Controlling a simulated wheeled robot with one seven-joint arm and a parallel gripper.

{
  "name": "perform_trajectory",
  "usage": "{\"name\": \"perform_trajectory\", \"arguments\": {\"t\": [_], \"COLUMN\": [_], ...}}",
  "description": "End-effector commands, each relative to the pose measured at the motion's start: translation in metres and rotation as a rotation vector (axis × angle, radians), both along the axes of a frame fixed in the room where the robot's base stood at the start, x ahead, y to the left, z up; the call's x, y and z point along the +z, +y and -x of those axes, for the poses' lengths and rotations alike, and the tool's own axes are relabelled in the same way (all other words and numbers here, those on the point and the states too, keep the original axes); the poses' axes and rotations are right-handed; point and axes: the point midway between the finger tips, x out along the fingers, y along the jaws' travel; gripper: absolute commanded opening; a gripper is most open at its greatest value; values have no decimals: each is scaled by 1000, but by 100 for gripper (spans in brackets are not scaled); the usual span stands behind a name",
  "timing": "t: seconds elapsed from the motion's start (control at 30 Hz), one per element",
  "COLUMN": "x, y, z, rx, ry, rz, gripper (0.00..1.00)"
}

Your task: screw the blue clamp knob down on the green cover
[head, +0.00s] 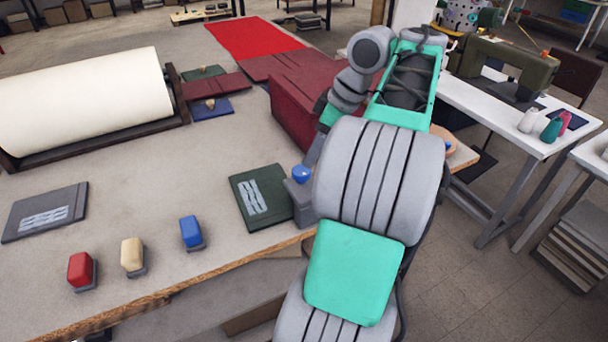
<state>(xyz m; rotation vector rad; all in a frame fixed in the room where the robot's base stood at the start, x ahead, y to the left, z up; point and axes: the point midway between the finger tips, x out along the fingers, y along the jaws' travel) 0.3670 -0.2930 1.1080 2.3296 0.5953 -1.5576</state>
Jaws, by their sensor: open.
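The green cover (247,204) lies flat near the table's front edge, with a pale striped mark on its face. A blue rounded knob (301,174) sits on top of a grey clamp block (301,205) at the cover's right edge. Whether the knob is tight I cannot tell. My gripper (314,158) comes down from above, just right of the knob, open; its fingers are mostly hidden behind my own arm. I cannot tell whether it touches the knob.
Red (80,268), cream (132,253) and blue (190,231) blocks stand along the front of the table (150,205). A grey cover (30,210) lies left. A large cream roll (85,100) stands behind. Dark red cloth (300,100) is at the back. The table middle is clear.

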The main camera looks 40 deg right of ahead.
Motion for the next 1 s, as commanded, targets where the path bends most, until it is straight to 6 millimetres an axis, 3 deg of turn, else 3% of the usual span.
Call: {"name": "perform_trajectory", "arguments": {"t": [0.2,0.33,0.67,1.0], "x": [-44,-61,-65,-65], "y": [10,14,15,15], "z": [-15,-22,-26,-25], "rx": [2,0,-1,-1], "ry": [0,-1,-2,-2], "rz": [-2,-2,-1,-1], "gripper": [64,64,64,38]}}
